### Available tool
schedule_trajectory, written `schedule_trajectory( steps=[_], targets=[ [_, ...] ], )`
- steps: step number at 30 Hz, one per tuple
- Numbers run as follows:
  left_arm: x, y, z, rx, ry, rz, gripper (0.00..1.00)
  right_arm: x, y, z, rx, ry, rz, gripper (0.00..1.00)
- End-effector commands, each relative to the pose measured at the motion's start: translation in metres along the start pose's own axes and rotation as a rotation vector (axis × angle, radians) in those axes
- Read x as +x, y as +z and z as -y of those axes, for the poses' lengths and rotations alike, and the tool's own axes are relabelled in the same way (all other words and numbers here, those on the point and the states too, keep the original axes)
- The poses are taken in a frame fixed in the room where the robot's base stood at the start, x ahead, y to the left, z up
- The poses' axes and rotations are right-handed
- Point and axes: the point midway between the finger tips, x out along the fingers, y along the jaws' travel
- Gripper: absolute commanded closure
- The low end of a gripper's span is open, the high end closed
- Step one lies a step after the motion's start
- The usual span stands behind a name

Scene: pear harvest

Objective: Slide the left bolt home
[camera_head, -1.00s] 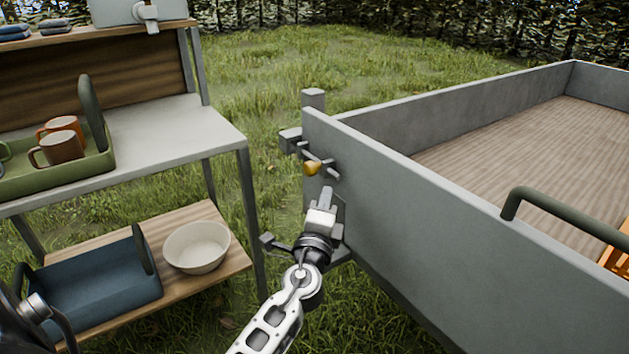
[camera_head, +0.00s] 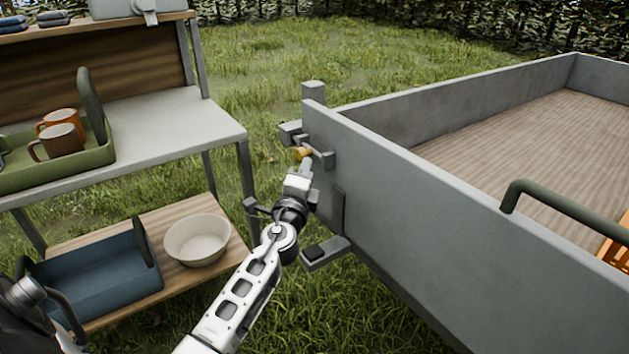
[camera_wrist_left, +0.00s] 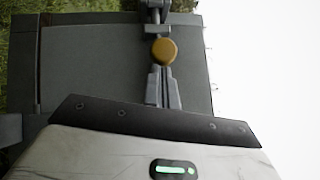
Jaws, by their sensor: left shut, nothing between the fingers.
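The left bolt (camera_head: 318,151) is a grey rod with a yellow-orange knob (camera_head: 302,153), mounted near the top of the trailer's grey end board (camera_head: 400,195) at its left corner. My left gripper (camera_head: 307,163) is shut and empty, its fingertips right at the knob. In the left wrist view the knob (camera_wrist_left: 164,51) sits just beyond the closed fingertips (camera_wrist_left: 162,72), in line with them. I cannot tell whether they touch. My right gripper is not in view.
A grey table (camera_head: 180,125) on the left holds a green tray (camera_head: 60,180) with mugs. Its lower shelf holds a white bowl (camera_head: 197,240) and a blue tray (camera_head: 100,285). A green handle (camera_head: 565,205) rises from the end board at right. Grass is open behind.

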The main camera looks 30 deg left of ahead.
Motion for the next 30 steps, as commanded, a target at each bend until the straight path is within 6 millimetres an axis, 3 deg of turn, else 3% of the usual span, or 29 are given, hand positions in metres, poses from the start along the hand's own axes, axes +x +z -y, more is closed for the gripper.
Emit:
schedule_trajectory(
  steps=[11, 17, 23, 30],
  targets=[
    [0.008, 0.01, -0.001, -0.001, -0.002, 0.008, 1.0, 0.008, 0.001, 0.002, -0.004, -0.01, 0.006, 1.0],
    [0.003, 0.004, -0.002, -0.002, -0.002, 0.008, 1.0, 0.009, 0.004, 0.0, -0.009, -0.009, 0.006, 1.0],
    [-0.021, -0.031, -0.005, -0.008, 0.001, -0.009, 1.0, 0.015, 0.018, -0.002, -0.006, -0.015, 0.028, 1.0],
    [-0.079, -0.029, -0.005, -0.004, 0.003, -0.009, 1.0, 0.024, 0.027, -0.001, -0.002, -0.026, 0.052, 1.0]
  ],
)
